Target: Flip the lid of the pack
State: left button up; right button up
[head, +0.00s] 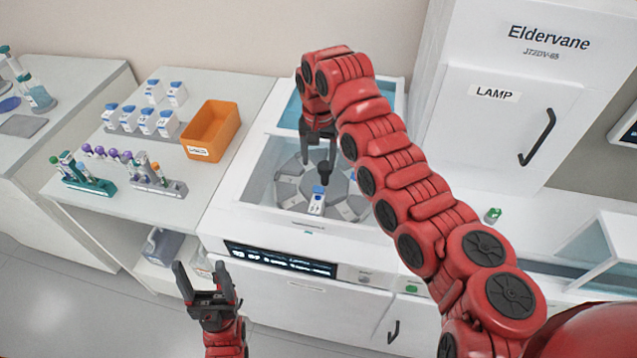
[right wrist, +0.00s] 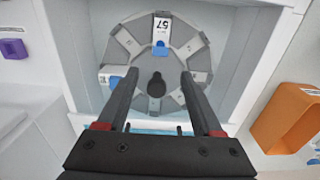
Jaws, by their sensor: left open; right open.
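A white pack (head: 316,207) with blue on its top stands at the front of the grey rotor (head: 290,185) inside the open machine. It shows in the right wrist view as the pack marked 57 (right wrist: 162,28). A second pack (right wrist: 113,78) with a blue part sits in another rotor slot. Whether their lids are open or closed I cannot tell. My right gripper (right wrist: 157,75) is open and empty above the rotor, its fingers either side of the black central knob (right wrist: 156,85) in the wrist view. My left gripper (head: 205,280) is open and empty, in front of the machine.
An orange bin (head: 211,132), several white packs with blue tops (head: 146,121) and tube racks (head: 158,184) stand on the left bench. The lamp cabinet (head: 500,120) rises at the right. The machine's walls (head: 255,165) surround the rotor. A small green-topped item (head: 492,215) lies right.

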aim_at(318, 187)
notch_tip(318, 187, down, 10)
jog(key=shift+p, duration=1.2)
jog(key=shift+f, duration=0.3)
grip_shut()
